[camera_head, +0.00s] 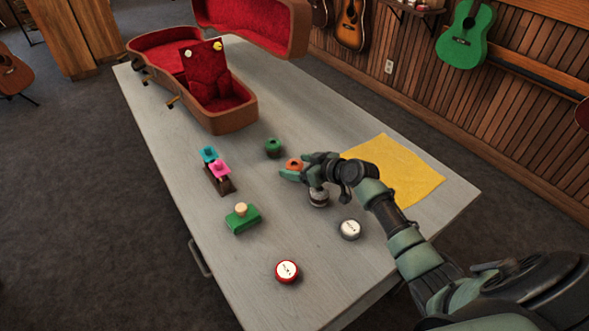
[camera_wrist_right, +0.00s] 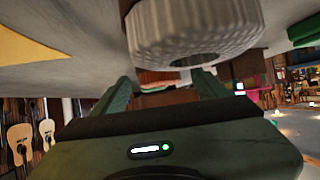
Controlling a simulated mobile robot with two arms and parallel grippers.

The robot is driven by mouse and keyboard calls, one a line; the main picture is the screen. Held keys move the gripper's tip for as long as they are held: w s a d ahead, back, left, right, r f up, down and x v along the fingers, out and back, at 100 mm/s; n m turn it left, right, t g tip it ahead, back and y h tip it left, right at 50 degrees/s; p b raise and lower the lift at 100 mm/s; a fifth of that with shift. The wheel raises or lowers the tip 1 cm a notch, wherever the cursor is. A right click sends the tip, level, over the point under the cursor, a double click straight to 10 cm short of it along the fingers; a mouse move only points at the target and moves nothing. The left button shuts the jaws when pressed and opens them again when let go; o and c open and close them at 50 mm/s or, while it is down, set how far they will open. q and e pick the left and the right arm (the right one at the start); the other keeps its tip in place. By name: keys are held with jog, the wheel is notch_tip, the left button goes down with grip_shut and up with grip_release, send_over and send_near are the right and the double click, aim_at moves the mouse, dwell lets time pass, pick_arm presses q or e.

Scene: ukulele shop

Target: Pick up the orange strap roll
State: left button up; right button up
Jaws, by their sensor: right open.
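The orange strap roll (camera_head: 294,163) stands on the grey table near the middle, partly hidden by my right gripper (camera_head: 297,168). My right gripper is open, its fingers low over the table and pointing at the orange roll. In the right wrist view, the orange roll (camera_wrist_right: 157,77) shows between the two fingertips (camera_wrist_right: 162,88), partly covered by a grey ribbed roll in front. I cannot tell whether the fingers touch it. My left gripper is not in view.
A grey roll (camera_head: 318,197) stands close under my right wrist; it fills the top of the wrist view (camera_wrist_right: 195,30). A green roll (camera_head: 274,148) stands just behind the orange one. An open case (camera_head: 220,120) is behind.

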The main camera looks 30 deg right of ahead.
jog(key=c, duration=1.5)
jog(key=shift+c, duration=0.2)
jog(key=shift+r, duration=0.15)
